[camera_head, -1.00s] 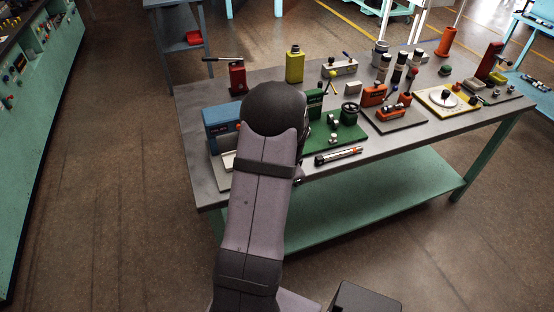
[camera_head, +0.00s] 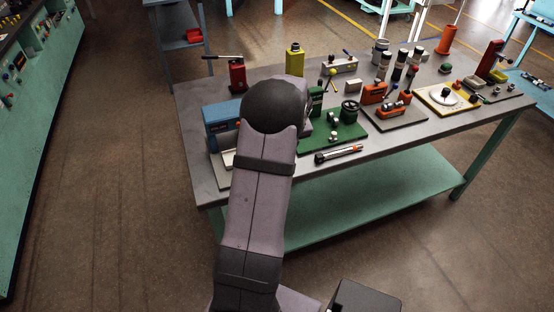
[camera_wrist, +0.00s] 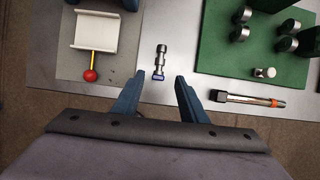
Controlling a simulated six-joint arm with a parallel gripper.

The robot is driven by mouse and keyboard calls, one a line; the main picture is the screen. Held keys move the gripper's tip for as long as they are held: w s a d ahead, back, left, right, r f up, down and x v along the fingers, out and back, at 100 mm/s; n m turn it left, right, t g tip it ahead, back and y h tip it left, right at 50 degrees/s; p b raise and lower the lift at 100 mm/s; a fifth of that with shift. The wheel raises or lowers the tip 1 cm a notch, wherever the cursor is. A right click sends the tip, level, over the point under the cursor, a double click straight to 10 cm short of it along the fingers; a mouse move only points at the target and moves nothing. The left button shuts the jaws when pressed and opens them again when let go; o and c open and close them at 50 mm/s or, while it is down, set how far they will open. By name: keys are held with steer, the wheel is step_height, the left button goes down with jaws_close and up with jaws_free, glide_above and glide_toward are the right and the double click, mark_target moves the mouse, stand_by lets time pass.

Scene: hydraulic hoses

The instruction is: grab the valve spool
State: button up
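My gripper (camera_wrist: 156,82) is open and empty. Its two blue fingers point toward the spool, which appears just beyond the fingertips, slightly nearer the left one in the picture. In the head view my arm hides both the spool and the gripper.
A tray with a red-knobbed lever (camera_wrist: 90,74) lies left of the spool. A green plate with fittings (camera_wrist: 237,73) and a dark rod with an orange band (camera_wrist: 246,99) lie right. Bare bench (camera_wrist: 185,60) surrounds the spool. The bench's front edge is close.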

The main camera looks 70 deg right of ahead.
steer(key=shift+p+x, duration=1.4)
steer(key=shift+x, duration=2.3)
steer(key=shift+w+d+r, duration=0.1)
steer(key=shift+w, duration=0.05)
jaws_close()
